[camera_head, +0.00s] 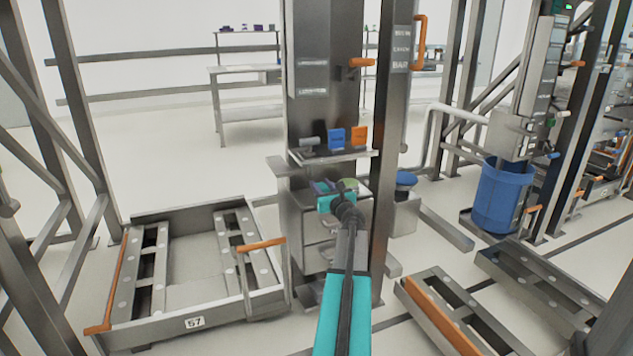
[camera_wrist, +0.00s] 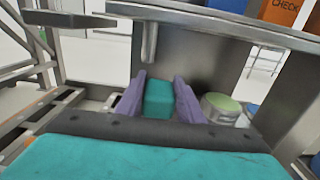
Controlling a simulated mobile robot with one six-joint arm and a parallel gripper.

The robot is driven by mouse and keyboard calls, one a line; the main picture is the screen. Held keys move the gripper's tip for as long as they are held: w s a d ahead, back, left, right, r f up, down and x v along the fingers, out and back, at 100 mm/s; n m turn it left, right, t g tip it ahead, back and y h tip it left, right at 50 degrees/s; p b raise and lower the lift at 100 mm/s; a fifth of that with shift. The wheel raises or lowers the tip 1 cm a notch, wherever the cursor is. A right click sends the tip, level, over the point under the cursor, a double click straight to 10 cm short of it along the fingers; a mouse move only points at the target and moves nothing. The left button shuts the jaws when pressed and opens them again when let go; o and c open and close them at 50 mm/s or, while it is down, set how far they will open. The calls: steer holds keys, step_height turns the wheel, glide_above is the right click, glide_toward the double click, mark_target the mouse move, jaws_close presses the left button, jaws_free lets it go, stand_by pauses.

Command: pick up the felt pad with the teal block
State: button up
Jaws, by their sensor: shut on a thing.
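My gripper (camera_wrist: 160,82) has two purple fingers and is shut on the teal block (camera_wrist: 158,102), which sits between them in the wrist view. In the head view my gripper (camera_head: 325,187) is at the grey column, just below a small shelf. The block is too small there to tell from my teal wrist. I cannot make out a separate felt pad; any part of it under the block is hidden by my wrist. Whether the block is raised or still touches a surface cannot be told.
A green-topped round container (camera_wrist: 221,103) stands close to the right finger. A metal shelf (camera_wrist: 225,22) overhangs the fingers and carries an orange box. A blue bin (camera_head: 502,198) stands at right. A metal floor frame (camera_head: 195,322) lies at left.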

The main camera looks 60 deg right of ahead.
steer(key=p+v, duration=0.1)
steer(key=v, duration=1)
steer(key=shift+w, duration=0.1)
stand_by(0.4)
steer(key=w+a+n+t+y, duration=0.2)
steer(key=w+a+n+y, duration=0.3)
steer(key=w+a, duration=0.9)
steer(key=w+a+n+t+y, duration=0.1)
steer(key=w+a+n+y, duration=0.3)
steer(key=w+a+y, duration=0.9)
steer(key=s+a+n+g+y, duration=0.1)
steer(key=a+n+g+y, duration=0.2)
steer(key=a, duration=1.8)
steer(key=s+a+f+n+g+y, duration=0.1)
steer(key=a+n+g+y, duration=0.3)
steer(key=a, duration=1.7)
steer(key=shift+a+f+n, duration=0.2)
steer(key=shift+a+n, duration=0.2)
steer(key=shift+n, duration=0.7)
steer(key=shift+d, duration=0.1)
